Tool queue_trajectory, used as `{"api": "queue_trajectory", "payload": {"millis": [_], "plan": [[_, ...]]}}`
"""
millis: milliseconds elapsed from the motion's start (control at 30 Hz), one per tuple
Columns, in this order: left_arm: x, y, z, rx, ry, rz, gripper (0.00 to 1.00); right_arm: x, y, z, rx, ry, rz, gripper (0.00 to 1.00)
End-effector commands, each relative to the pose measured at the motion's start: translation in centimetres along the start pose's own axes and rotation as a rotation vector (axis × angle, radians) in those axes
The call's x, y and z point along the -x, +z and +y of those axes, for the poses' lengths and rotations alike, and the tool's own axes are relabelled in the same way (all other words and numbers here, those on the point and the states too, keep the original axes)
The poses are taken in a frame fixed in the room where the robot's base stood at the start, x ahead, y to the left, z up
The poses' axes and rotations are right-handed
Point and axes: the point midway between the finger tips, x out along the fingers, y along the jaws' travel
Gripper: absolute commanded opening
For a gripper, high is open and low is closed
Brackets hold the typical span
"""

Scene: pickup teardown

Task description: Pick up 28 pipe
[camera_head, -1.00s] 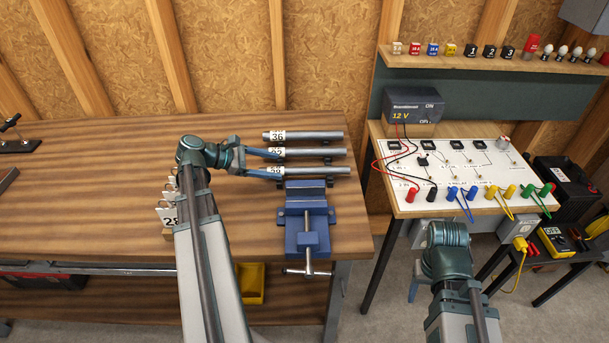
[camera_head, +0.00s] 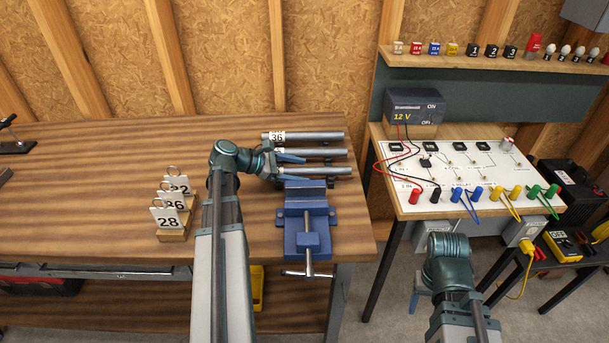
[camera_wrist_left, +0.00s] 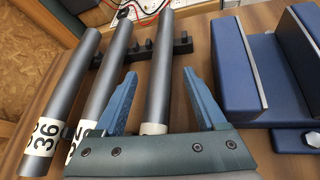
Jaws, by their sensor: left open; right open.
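Three grey pipes lie side by side near the bench's right edge: the 36 pipe (camera_head: 318,135) at the back, a middle pipe (camera_head: 328,152), and the front pipe (camera_head: 330,172), whose label read 28 earlier. My left gripper (camera_head: 292,164) is open at the front pipe's left part and hides its label. In the left wrist view, the front pipe (camera_wrist_left: 158,75) runs between the two blue fingers (camera_wrist_left: 159,92), with a gap to each finger. Its label is mostly covered by the gripper body.
A blue vise (camera_head: 306,240) stands just in front of the pipes. A dark rack (camera_wrist_left: 180,46) supports the pipes. A wooden block (camera_head: 173,234) with numbered tags stands at left. A circuit board table (camera_head: 460,180) is at the right.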

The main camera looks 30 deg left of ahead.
Motion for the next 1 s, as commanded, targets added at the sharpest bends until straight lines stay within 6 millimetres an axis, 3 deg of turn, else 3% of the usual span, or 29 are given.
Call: {"api": "queue_trajectory", "payload": {"millis": [200,600,1000], "plan": [[-0.11,0.04,0.03,0.000,0.001,0.000,0.71,0.00,0.00,0.00,0.000,0.000,0.000,0.60],[-0.08,0.03,0.03,0.001,0.001,0.000,0.00,0.00,0.00,0.00,0.000,0.000,0.000,0.60],[-0.09,0.01,-0.03,0.001,0.000,0.001,0.00,-0.02,0.00,0.00,0.000,0.000,0.000,0.60]]}}
